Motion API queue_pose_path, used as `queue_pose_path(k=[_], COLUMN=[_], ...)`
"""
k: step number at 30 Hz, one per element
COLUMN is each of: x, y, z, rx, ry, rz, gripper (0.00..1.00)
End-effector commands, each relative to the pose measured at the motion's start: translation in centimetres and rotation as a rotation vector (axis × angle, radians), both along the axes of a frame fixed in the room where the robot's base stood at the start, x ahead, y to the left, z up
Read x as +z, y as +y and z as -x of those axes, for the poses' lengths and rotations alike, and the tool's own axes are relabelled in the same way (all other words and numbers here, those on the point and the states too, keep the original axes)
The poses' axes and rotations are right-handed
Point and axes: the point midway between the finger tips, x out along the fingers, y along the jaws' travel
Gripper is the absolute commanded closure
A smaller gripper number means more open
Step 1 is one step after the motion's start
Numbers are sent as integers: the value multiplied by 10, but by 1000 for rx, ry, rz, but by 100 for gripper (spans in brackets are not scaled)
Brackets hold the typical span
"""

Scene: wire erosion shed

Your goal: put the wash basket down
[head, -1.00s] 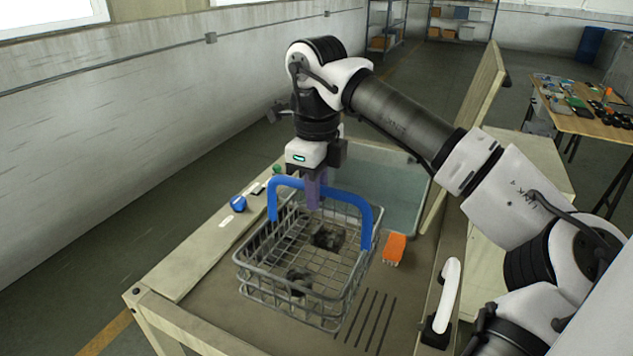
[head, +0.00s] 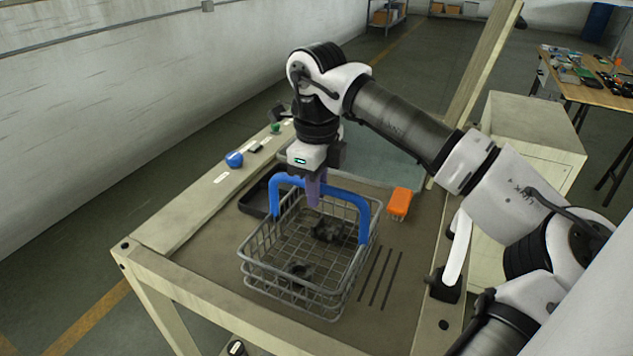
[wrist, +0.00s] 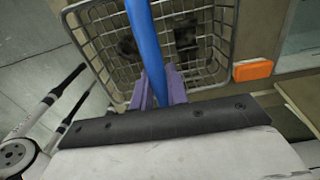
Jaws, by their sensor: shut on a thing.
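The wash basket (head: 300,262) is a grey wire basket with a blue arched handle (head: 364,215). Two dark parts (head: 328,231) lie on its wire floor. My gripper (head: 314,190) has purple fingers shut on the top bar of the handle, and the basket hangs upright below it, over the worktop. I cannot tell whether its base touches the surface. In the wrist view the blue handle (wrist: 145,45) runs between the purple fingers (wrist: 158,90), with the basket (wrist: 222,45) beyond.
The worktop (head: 215,272) has a raised rim. An orange object (head: 399,202) lies right of the basket, and a black tray (head: 258,193) lies behind its left side. A clear panel (head: 385,165) stands behind. A blue knob (head: 234,159) sits on the left ledge. Slots (head: 382,280) mark the surface at right.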

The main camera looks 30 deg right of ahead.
Motion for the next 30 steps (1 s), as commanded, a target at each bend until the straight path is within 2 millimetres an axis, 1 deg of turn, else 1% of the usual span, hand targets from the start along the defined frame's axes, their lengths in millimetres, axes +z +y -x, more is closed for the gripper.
queue_pose_path(k=[10,11,15,23,27,30], x=[-2,-3,-2,-3,-6,6], y=[0,0,0,0,0,0], z=[0,0,0,0,0,0], rx=[0,0,0,0,0,0], ry=[-3,0,-1,0,0,-1], rz=[2,0,0,0,0,2], gripper=[100,80,63,63,63,63])
